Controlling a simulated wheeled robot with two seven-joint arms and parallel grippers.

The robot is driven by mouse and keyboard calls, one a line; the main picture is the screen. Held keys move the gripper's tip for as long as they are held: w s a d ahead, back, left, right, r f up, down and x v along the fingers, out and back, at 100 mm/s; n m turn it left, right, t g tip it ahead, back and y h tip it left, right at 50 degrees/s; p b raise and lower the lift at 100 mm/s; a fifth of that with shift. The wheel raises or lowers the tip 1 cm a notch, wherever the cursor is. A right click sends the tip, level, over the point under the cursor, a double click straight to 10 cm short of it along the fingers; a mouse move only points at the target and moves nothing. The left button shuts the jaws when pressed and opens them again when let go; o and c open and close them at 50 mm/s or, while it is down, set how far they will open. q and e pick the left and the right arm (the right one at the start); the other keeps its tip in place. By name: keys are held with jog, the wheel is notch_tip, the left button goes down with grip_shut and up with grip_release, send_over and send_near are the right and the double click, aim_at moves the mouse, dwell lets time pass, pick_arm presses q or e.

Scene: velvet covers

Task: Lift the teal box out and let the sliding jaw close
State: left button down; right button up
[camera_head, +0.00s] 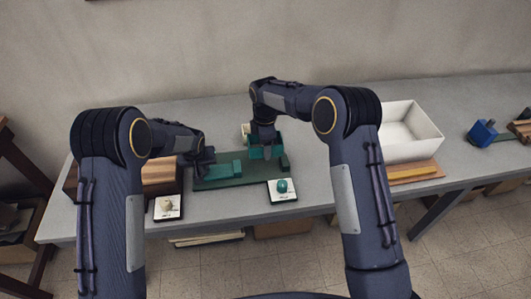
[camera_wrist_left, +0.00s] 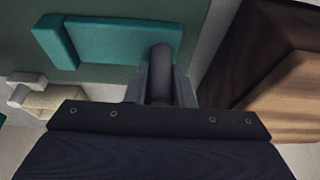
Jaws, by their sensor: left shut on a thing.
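A dark green board (camera_head: 232,182) lies on the table and bears a teal sliding jaw (camera_head: 223,170) at its left part. The jaw's teal plate and raised end (camera_wrist_left: 110,40) also show in the left wrist view. My left gripper (camera_head: 207,164) is at the jaw's left end, shut on a dark round handle (camera_wrist_left: 160,75) on the plate. A teal box (camera_head: 256,153) is at the board's right part, partly hidden by my right gripper (camera_head: 266,150). My right gripper points down at the box; its fingers are too small to tell open or shut.
A wooden block (camera_head: 160,172) stands left of the board. White cards bear a cream piece (camera_head: 166,205) and a teal piece (camera_head: 282,186) along the front. An open white bin (camera_head: 428,145) stands right, behind a wooden board (camera_head: 415,171). A blue block (camera_head: 482,133) is far right.

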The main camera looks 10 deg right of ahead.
pick_arm(q)
jog(key=shift+a, duration=0.15)
pick_arm(e)
jog(key=shift+r, duration=2.75)
